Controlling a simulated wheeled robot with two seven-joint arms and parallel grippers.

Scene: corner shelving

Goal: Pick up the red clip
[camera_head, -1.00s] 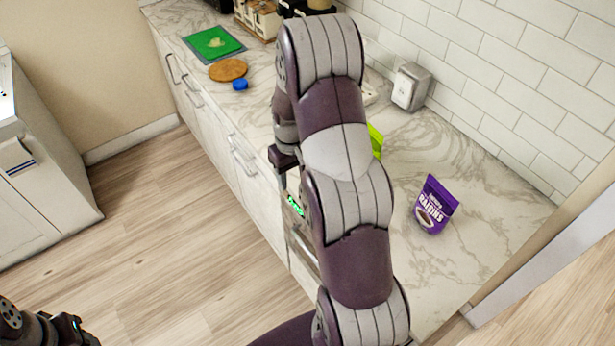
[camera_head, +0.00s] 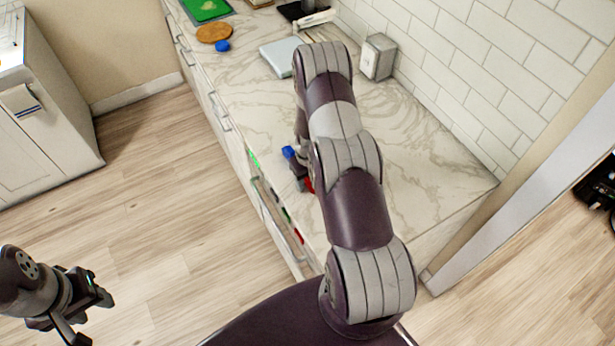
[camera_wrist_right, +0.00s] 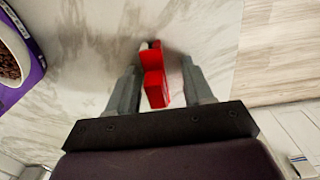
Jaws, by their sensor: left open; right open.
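The red clip (camera_wrist_right: 155,80) lies on the marble counter in the right wrist view, between the two fingers of my right gripper (camera_wrist_right: 161,75). The fingers are open, with gaps visible on both sides of the clip. In the head view a small part of the red clip (camera_head: 309,186) shows beside my right gripper (camera_head: 302,178), at the counter's front edge; my arm hides the rest. My left gripper (camera_head: 92,318) is open and empty at the lower left, over the floor and away from the counter.
A small blue item (camera_head: 288,152) is close to my right gripper. A narrow open drawer (camera_head: 270,195) holds small green and red items. The counter's middle (camera_head: 420,150) is clear; a metal dispenser (camera_head: 378,57) stands by the wall.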

